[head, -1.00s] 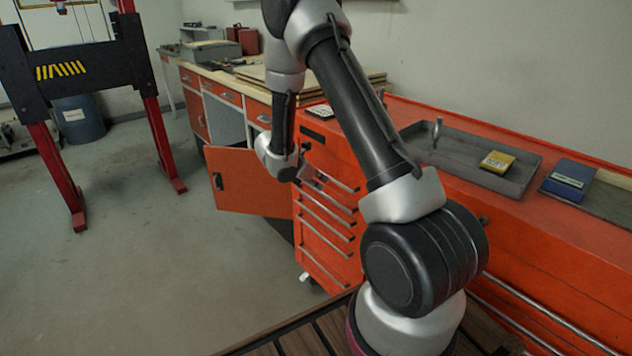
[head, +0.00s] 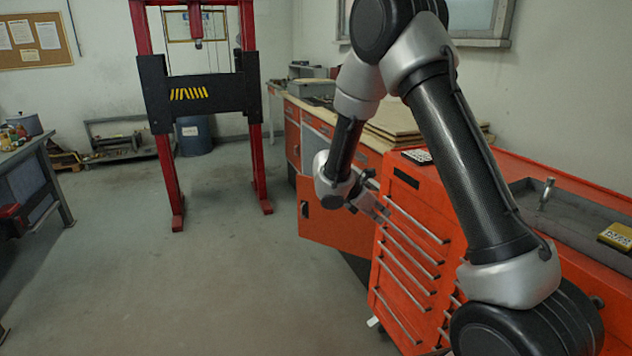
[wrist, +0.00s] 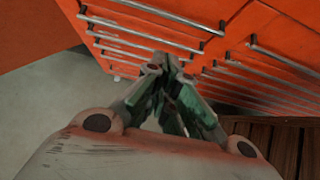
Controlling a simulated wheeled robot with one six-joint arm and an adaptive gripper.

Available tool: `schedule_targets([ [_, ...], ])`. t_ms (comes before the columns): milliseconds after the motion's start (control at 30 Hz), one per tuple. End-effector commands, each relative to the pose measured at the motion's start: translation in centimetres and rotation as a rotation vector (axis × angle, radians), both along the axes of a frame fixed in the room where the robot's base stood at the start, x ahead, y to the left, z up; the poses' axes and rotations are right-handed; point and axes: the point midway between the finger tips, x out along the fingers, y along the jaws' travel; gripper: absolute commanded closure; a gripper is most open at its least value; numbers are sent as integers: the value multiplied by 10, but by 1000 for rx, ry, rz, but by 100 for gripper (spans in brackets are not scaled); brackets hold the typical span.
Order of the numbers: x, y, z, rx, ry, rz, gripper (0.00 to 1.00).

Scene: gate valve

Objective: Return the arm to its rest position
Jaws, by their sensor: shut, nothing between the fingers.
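My arm rises from the lower right of the head view, bends over at the top, and its forearm hangs down towards the middle. My gripper (head: 372,207) is at its end, in front of the drawers of the orange tool cabinet (head: 402,180). In the wrist view my gripper (wrist: 167,66) is shut, with its fingertips together and nothing between them. The drawer handles show beyond the fingertips there. Whether the fingers touch the cabinet I cannot tell.
An orange cupboard door (head: 335,227) stands open left of the cabinet. A grey tray (head: 585,222) and a yellow box (head: 617,237) lie on the cabinet top. A red-legged press frame (head: 200,95) stands at the back, a workbench (head: 35,180) at the left. The floor between is clear.

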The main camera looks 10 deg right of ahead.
Motion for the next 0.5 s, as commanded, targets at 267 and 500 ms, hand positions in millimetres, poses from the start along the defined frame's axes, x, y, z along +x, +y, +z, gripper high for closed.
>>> schedule_targets([
  [267, -63, -13, -6, 51, -76, -352, 100],
  [500, -144, -21, 56, 193, -252, -806, 100],
])
